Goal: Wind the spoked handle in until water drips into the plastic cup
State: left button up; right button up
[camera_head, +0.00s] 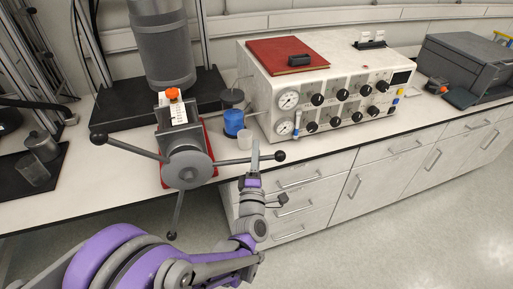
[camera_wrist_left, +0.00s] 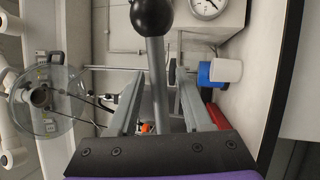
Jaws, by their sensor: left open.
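The spoked handle (camera_head: 187,168) has a grey hub and three spokes with black ball knobs, pointing left, right and down toward the front. My left gripper (camera_head: 254,158) is at the right spoke, just inside its knob (camera_head: 280,156). In the left wrist view, this spoke (camera_wrist_left: 158,85) runs between the two open fingers (camera_wrist_left: 160,90), with its black knob (camera_wrist_left: 153,15) beyond them. I cannot tell whether a finger touches it. The small whitish plastic cup (camera_head: 244,139) stands behind the spoke, beside a blue-capped container (camera_head: 233,122). Its inside is too small to read. My right gripper is not in view.
A control box (camera_head: 330,90) with gauges and black knobs stands right of the cup, with a red book (camera_head: 287,54) on top. A grey cylinder vessel (camera_head: 163,50) stands behind the handle. The floor before the drawers is clear.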

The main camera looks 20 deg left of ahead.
pick_arm(q)
jog(key=shift+w+a+r, duration=0.15)
jog(key=shift+w, duration=0.5)
grip_shut()
dwell(1.0)
